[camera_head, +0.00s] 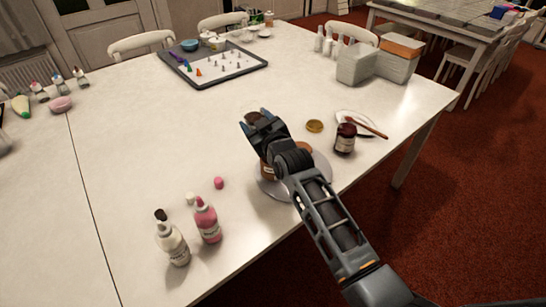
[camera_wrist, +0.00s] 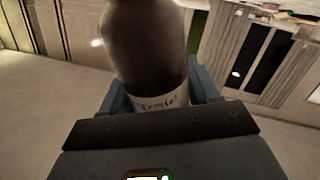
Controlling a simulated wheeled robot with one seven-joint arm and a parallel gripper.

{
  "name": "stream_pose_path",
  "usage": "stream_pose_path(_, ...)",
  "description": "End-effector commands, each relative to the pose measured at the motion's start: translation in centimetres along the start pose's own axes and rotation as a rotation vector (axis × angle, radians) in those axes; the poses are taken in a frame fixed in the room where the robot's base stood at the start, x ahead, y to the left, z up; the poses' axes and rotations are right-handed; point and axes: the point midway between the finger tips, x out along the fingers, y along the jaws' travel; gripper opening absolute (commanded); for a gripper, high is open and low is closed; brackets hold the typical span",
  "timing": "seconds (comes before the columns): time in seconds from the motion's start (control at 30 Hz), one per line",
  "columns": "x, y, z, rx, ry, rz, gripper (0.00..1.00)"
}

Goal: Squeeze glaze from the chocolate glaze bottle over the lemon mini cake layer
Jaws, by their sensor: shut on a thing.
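My gripper (camera_head: 256,121) is shut on the chocolate glaze bottle (camera_head: 258,115), held above the table near the turntable. In the wrist view the brown bottle (camera_wrist: 147,50) sits between the blue fingers, with its white label (camera_wrist: 160,102) close to the palm. Where its nozzle points cannot be told. The pale round turntable (camera_head: 276,190) stands near the right table edge, below my arm. Brown cake sides (camera_head: 267,171) show on it beside my wrist. My arm covers most of the cake, so its top, any lemon layer and any glaze are hidden.
A white bottle (camera_head: 173,246) and a pink bottle (camera_head: 207,222) stand at the front left, near small caps. A dark jar (camera_head: 345,139) stands right of the turntable, by a plate with a brush (camera_head: 366,129). A tray (camera_head: 228,68) lies behind. The left table is mostly clear.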

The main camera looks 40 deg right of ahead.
Motion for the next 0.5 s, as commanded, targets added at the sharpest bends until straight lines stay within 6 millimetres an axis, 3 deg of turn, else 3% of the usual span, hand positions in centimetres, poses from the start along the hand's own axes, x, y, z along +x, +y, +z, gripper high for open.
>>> stream_pose_path(0.5, -0.6, 2.0, -5.7, 0.001, 0.005, 0.002, 0.47)
